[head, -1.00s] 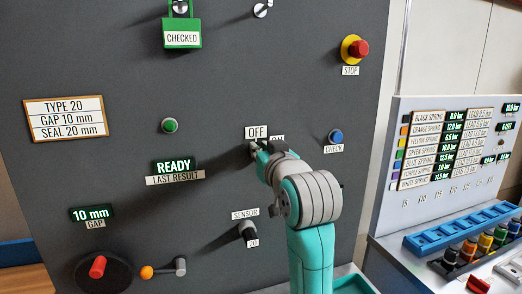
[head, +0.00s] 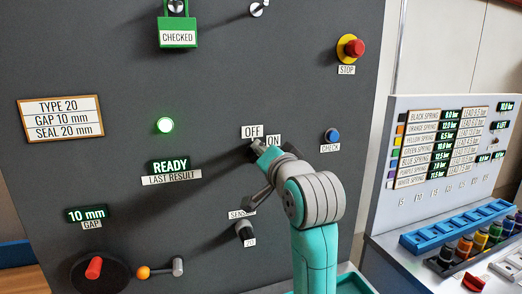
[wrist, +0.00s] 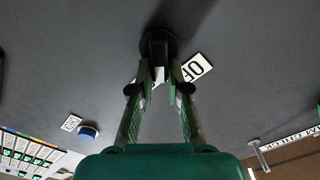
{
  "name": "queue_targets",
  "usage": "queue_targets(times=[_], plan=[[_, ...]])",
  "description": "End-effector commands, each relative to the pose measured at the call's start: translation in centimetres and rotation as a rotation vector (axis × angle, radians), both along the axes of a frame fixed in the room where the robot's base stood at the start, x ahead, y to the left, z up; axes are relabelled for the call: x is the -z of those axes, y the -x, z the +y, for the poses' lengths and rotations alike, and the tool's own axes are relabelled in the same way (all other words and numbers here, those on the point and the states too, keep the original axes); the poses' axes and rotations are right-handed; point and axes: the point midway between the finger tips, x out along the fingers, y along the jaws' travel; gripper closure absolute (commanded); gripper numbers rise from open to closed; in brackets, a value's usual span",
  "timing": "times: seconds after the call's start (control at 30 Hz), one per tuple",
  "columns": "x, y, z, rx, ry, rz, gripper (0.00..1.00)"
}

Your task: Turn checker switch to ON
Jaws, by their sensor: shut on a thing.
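The checker switch is a dark knob on the grey panel, with an OFF label (head: 252,132) and an ON label (head: 273,140) beside it. In the wrist view the black knob (wrist: 158,45) stands between my fingertips. My gripper (head: 258,148) is shut on the knob; in the head view my fingers and wrist largely hide it. In the wrist view my gripper (wrist: 158,75) also partly covers the labels. A round green lamp (head: 165,125) on the panel is brightly lit. The READY display (head: 169,166) sits below the lamp.
The blue CHECK button (head: 332,135) and red STOP button (head: 354,48) are to the right on the panel. The sensor knob (head: 245,232) is below my arm. A green CHECKED padlock (head: 178,38) hangs at the top. A spring console stands at the right.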

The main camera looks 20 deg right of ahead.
Motion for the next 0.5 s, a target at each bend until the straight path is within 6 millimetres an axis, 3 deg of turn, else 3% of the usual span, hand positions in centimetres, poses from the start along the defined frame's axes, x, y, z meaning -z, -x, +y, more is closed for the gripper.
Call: queue_targets(times=[0.5], plan=[[0.46, 0.00, -0.35, 0.001, -0.275, 0.001, 1.00]])
